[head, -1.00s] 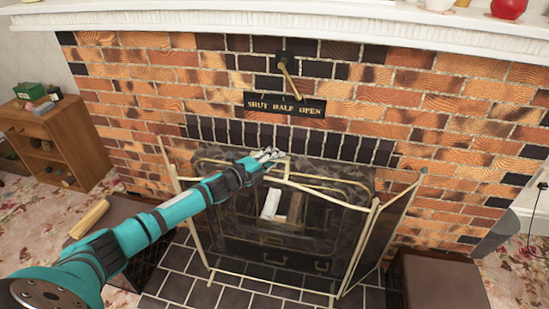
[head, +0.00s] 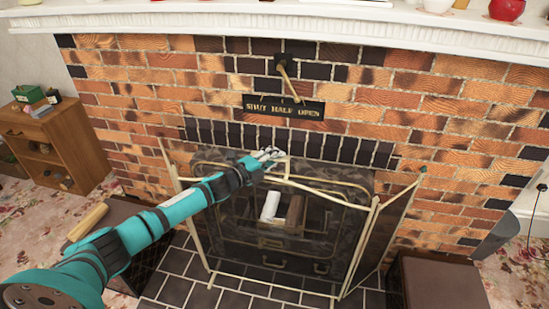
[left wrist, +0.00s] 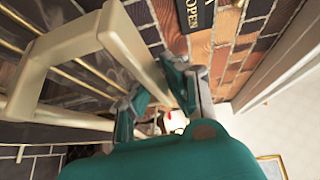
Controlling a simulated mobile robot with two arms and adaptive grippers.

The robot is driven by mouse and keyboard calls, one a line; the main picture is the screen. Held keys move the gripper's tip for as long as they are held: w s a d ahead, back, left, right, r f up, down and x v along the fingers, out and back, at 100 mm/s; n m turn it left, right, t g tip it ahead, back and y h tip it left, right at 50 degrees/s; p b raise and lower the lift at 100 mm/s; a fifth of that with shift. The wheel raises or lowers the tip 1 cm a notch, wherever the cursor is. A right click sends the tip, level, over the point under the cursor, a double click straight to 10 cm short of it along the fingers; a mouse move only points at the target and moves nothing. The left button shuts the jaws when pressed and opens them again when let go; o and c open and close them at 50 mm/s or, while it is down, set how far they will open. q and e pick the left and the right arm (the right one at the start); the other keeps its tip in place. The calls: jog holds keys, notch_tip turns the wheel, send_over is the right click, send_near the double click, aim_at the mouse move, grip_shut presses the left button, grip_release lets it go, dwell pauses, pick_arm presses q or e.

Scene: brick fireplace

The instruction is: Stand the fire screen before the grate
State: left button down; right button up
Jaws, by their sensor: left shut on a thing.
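The fire screen (head: 362,242) is a pale, brass-coloured frame with dark see-through mesh and folding side wings. It stands upright on the tiled hearth, in front of the dark grate (head: 318,173). A white piece and a brown piece show through the mesh. My left gripper (head: 270,155) is at the screen's top middle, shut on its handle. In the left wrist view, the fingers (left wrist: 163,85) close around the pale handle bar of the screen (left wrist: 124,38). The exact contact is partly hidden by the fingers. My right gripper is not in view.
Dark boxes stand on either side of the hearth, the left one (head: 112,214) and the right one (head: 440,282). A lever (head: 288,82) and a "SHUT HALF OPEN" plate (head: 284,106) are on the brick wall. A wooden cabinet (head: 60,140) is at left.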

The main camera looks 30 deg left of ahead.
pick_arm(q)
jog(key=shift+w+r, duration=0.1)
jog(key=shift+r, duration=0.25)
jog(key=c, duration=1.3)
grip_release()
jog(key=shift+d, duration=0.1)
jog(key=shift+s+f, duration=0.3)
jog(key=shift+f, duration=0.25)
jog(key=v, duration=0.8)
jog(key=r+v, duration=0.1)
jog(key=v, duration=0.3)
jog(key=shift+w, duration=0.1)
